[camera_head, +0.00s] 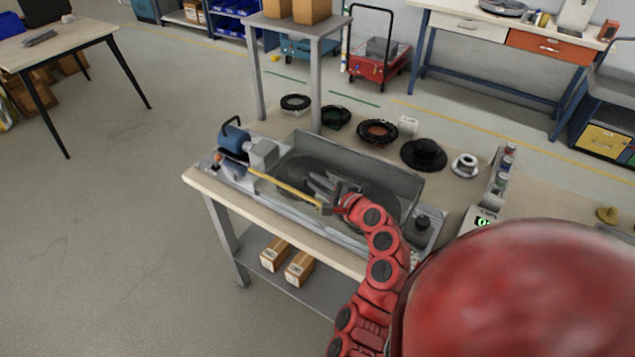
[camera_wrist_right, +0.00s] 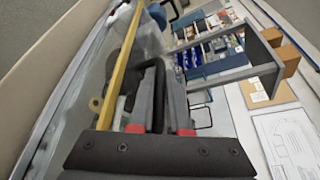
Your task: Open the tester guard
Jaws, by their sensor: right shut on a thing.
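The tester (camera_head: 232,170) stands on the bench, with a blue motor (camera_head: 234,138) at its left end and a grey walled bay holding a dark round part. The guard shows as a yellow edge bar (camera_head: 285,188) running along the front of the bay; how far it is raised I cannot tell. My right gripper (camera_head: 334,197) is at the bar's right end. In the right wrist view its fingers are shut on the guard's black handle (camera_wrist_right: 157,90), beside the yellow bar (camera_wrist_right: 122,62). My left gripper is not in view.
Behind the tester are several round parts, including a black flanged one (camera_head: 424,153) and a white ring (camera_head: 465,164). A grey raised stand (camera_head: 290,25) carries boxes at the back. Small cartons (camera_head: 299,268) lie on the shelf below. Open floor lies to the left.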

